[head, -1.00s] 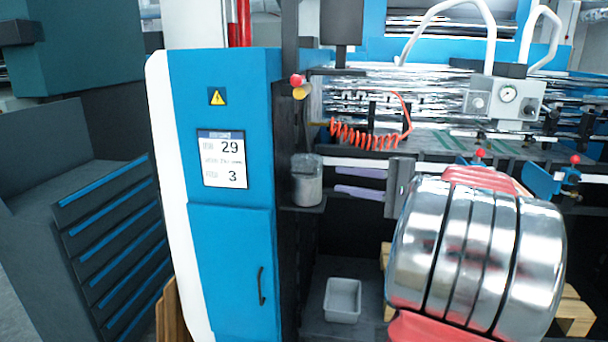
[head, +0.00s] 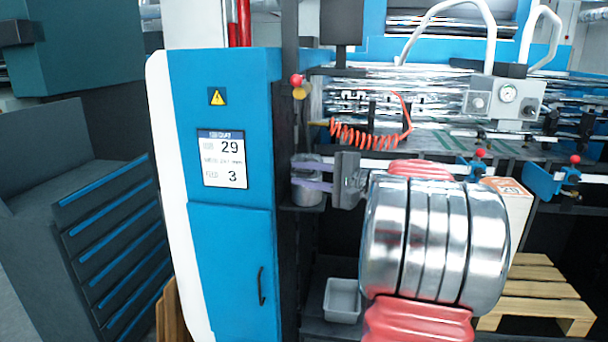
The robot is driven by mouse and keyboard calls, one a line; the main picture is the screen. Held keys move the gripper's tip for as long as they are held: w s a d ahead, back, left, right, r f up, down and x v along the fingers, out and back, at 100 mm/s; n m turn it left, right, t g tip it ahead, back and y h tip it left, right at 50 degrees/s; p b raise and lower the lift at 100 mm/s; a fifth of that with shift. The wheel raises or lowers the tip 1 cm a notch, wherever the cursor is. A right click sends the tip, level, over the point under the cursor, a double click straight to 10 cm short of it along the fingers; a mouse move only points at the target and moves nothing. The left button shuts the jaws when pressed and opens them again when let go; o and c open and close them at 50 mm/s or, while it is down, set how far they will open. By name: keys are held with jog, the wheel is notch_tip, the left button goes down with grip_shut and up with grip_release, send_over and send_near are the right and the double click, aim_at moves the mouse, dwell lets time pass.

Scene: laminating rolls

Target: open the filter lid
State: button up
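A grey cylindrical canister (head: 307,194), which looks like the filter, stands upright on a small dark shelf beside the blue cabinet. Its top, where the lid would be, is partly covered by my fingers, so the lid's edge is hard to make out. My gripper (head: 302,174) is at the upper part of the canister, reaching in from the right. Its two pale purple fingers are apart, one above the other, and overlap the canister in the picture. I cannot tell whether they touch it. The dark gripper body is just right of the canister.
The blue cabinet (head: 229,265) stands close on the left of the canister. A red coiled hose (head: 365,137) hangs above right. A small white bin (head: 342,300) sits below. An orange-and-white box (head: 511,210) and a wooden pallet (head: 535,290) are at the right.

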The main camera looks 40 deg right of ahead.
jog(key=c, duration=0.6)
jog(key=shift+f, duration=0.1)
grip_shut()
jog(key=shift+f, duration=0.2)
dwell(0.6)
